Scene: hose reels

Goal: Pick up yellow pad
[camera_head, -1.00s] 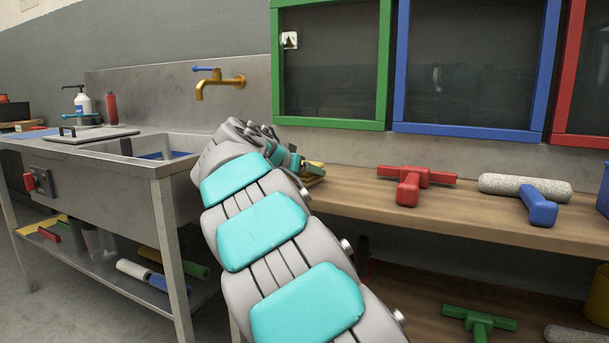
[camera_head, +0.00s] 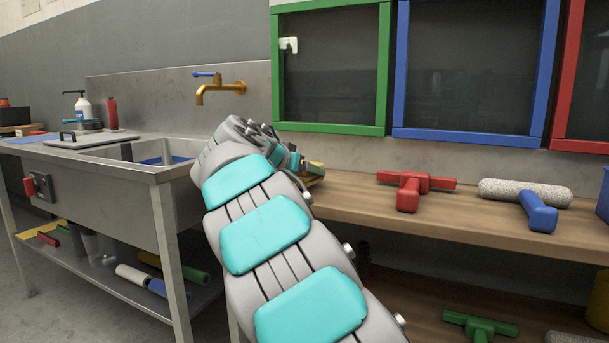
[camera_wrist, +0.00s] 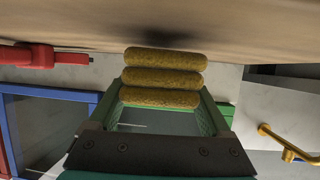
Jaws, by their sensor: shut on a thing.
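The yellow pad (camera_wrist: 163,77) shows in the wrist view as several ribbed, mustard-coloured rolls side by side. My gripper (camera_wrist: 165,98) has its green fingers on either side of the pad, shut on it. The picture is turned over, with the wooden bench top (camera_wrist: 170,22) along its upper edge. The pad is close to the bench; I cannot tell whether it still touches. In the head view my arm hides most of the gripper, and only a bit of yellow (camera_head: 316,165) shows past its end at the bench's left end.
A red T-shaped tool (camera_head: 409,188), a speckled roller with blue handle (camera_head: 538,208) and a blue bin lie to the right on the bench. A green tool (camera_head: 479,323) is on the shelf below. The metal sink (camera_head: 105,188) stands left; framed panels hang behind.

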